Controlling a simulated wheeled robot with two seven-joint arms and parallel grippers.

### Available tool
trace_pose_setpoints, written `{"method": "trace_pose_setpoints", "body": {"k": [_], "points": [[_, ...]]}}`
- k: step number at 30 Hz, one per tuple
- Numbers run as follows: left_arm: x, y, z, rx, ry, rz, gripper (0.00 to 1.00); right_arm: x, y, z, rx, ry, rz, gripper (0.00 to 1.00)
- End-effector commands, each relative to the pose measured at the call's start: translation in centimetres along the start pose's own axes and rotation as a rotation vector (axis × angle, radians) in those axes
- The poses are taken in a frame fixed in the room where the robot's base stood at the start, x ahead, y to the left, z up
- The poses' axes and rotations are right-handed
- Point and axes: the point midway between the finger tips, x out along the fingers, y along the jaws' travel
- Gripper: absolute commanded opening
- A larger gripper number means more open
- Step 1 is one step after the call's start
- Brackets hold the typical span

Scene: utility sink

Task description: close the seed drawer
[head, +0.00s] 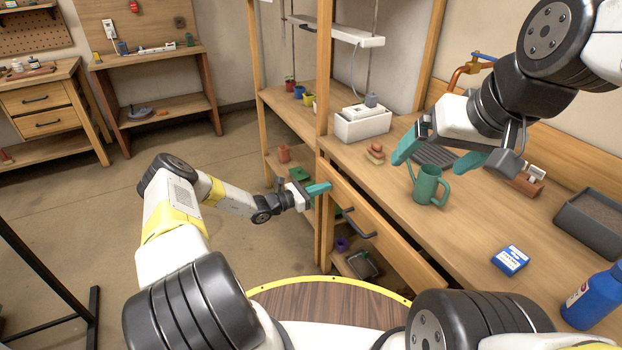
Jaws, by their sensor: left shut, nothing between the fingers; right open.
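The wooden drawer front (394,247) with a dark bar handle (358,223) is under the front edge of the workbench at centre right. How far it stands out from the bench is hard to tell from this angle. My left gripper (320,189) has its teal fingers shut and empty. It is just left of the handle, near the drawer's far end; I cannot tell whether it touches the wood. My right gripper (436,158) is open and empty above the bench, with its fingers near the green watering can (428,187).
On the bench (452,232) are a blue-and-white box (510,260), a blue bottle (592,298), a dark grey tray (592,222) and a white box (362,124). A wooden post (325,70) rises near my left gripper. Open floor (90,200) lies to the left.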

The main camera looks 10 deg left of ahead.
Motion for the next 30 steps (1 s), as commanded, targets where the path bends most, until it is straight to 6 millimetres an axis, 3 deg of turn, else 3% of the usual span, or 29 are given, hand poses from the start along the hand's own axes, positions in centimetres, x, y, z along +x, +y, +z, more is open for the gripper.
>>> {"method": "trace_pose_setpoints", "body": {"k": [3,10,30], "points": [[2.1,-0.1,0.0,0.0,-0.001,-0.001,0.0,0.0,0.0,0.0,0.0,0.0,0.0,0.9],[4.2,0.0,0.0,0.0,0.0,-0.001,0.0,0.0,0.0,0.0,0.0,0.0,0.0,0.9],[4.8,0.2,0.2,0.0,-0.001,0.002,0.0,0.0,0.0,0.0,0.0,0.0,0.0,0.9]]}}
